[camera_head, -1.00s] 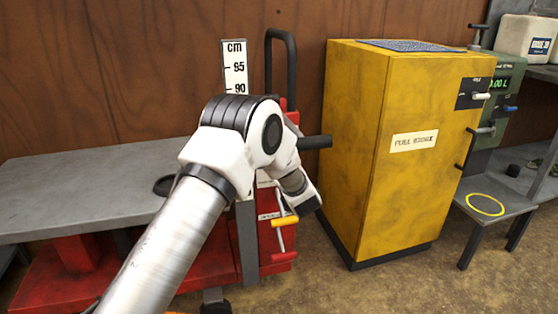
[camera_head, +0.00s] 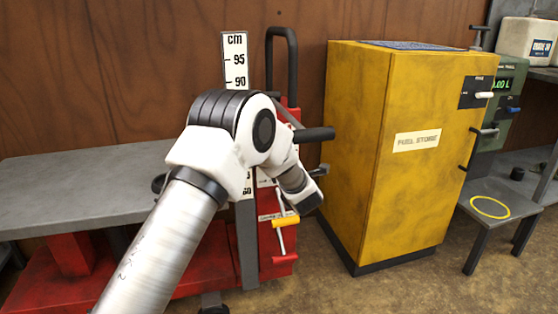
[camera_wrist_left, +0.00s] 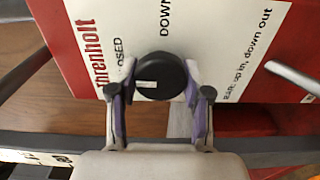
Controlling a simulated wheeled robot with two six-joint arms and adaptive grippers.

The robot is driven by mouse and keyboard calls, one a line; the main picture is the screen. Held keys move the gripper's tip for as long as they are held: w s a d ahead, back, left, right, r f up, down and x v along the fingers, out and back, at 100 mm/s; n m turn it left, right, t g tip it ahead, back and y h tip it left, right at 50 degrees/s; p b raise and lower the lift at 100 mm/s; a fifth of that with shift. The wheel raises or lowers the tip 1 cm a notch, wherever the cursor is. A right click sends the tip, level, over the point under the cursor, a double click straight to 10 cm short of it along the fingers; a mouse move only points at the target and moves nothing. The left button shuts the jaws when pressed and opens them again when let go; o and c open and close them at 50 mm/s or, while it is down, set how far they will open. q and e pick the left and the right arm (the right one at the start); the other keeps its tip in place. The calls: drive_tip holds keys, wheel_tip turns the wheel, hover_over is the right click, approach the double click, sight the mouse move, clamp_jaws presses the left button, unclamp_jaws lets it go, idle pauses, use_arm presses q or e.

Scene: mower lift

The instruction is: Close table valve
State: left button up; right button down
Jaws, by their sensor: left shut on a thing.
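In the left wrist view a round black knob (camera_wrist_left: 158,88) with a small white mark stands on a white, red-edged panel (camera_wrist_left: 225,35). The panel's lettering includes "OSED" and "DOWN". My left gripper (camera_wrist_left: 159,78) is shut on the knob, with one finger on each side of it. In the head view my white left arm comes in from the left and covers the gripper and the knob. The red lift (camera_head: 274,240) with its grey table (camera_head: 75,190) is behind the arm. My right gripper is in neither view.
A "cm" scale (camera_head: 235,62) stands upright on the lift. Yellow-ended (camera_head: 285,221) and red-ended (camera_head: 285,257) levers sit below my wrist. A yellow fuel cabinet (camera_head: 370,150) stands to the right. Beyond it is a low stand (camera_head: 505,192) with a yellow ring. Bare floor shows in front.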

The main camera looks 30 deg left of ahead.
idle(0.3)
use_arm(q)
drive_tip(key=o, duration=1.1)
drive_tip(key=shift+o, duration=0.2)
drive_tip(key=v, duration=1.2)
drive_tip(key=shift+f, duration=0.1)
